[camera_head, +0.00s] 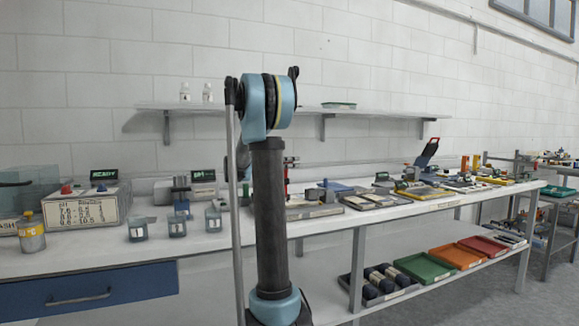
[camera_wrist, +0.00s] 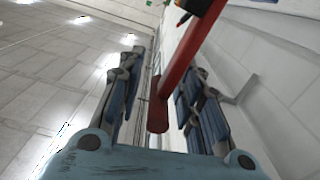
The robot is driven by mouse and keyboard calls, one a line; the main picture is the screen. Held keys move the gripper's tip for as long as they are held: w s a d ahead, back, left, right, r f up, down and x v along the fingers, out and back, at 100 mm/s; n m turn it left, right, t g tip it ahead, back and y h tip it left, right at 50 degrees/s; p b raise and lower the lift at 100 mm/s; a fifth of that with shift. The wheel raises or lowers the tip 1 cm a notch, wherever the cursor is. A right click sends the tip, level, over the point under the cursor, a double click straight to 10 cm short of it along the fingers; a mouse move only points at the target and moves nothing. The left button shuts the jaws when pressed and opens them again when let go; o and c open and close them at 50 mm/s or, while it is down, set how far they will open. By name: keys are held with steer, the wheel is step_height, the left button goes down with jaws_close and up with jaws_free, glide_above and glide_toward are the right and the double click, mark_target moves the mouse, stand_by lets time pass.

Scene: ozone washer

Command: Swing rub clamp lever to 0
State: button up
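In the wrist view a long red lever (camera_wrist: 186,62) slants from the top right down to a rounded end between my gripper's two blue-grey fingers. My gripper (camera_wrist: 166,62) is open, with a wide gap between the fingers. The lever lies nearer the right finger and overlaps it in the picture; I see no clear contact with either finger. The lever's upper end meets a dark part (camera_wrist: 197,7) at the top edge, cut off by the frame. In the head view my arm hides my gripper. A thin red upright (camera_head: 286,178) shows just right of the arm; I cannot tell if it is the lever.
The long white bench (camera_head: 205,244) holds a READY box (camera_head: 88,207), several small jars and, farther right, trays and fixtures. A wall shelf (camera_head: 375,112) runs above. Coloured trays (camera_head: 457,256) sit on the lower shelf. A pale wall or surface lies close on the wrist view's right.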

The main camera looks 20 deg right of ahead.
jaws_close()
stand_by(0.4)
